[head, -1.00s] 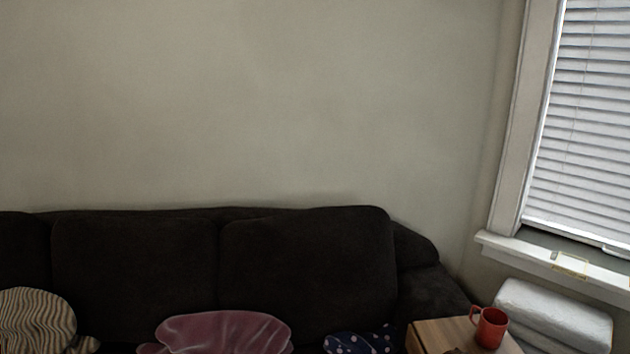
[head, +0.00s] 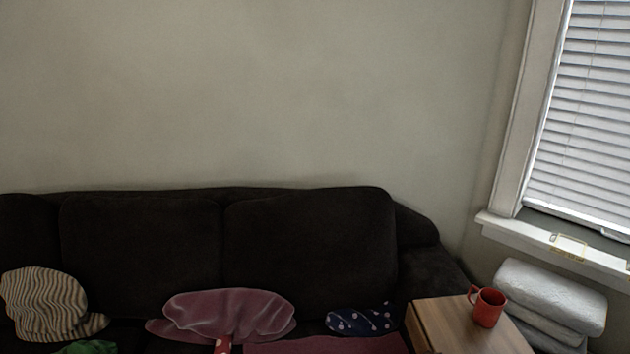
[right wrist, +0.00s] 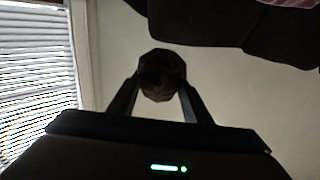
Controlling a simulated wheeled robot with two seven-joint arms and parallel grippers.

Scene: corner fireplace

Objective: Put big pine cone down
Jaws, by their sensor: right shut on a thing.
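A dark brown, roundish pine cone (right wrist: 162,76) shows in the right wrist view. My right gripper (right wrist: 160,90) is shut on it, with one finger on each side. Behind it in that view are the pale wall, the window blind and the dark sofa, so it looks held up clear of any surface. The pine cone and both grippers are out of the head view. My left gripper is not in view.
A wooden side table (head: 470,333) holds a red mug (head: 487,307); its near part is cut off. White folded stacked things (head: 550,295) stand beside it under the windowsill (head: 550,243). The dark sofa (head: 310,250) carries a striped cushion (head: 45,303), a mauve cushion (head: 225,312) and a dotted cloth (head: 362,319).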

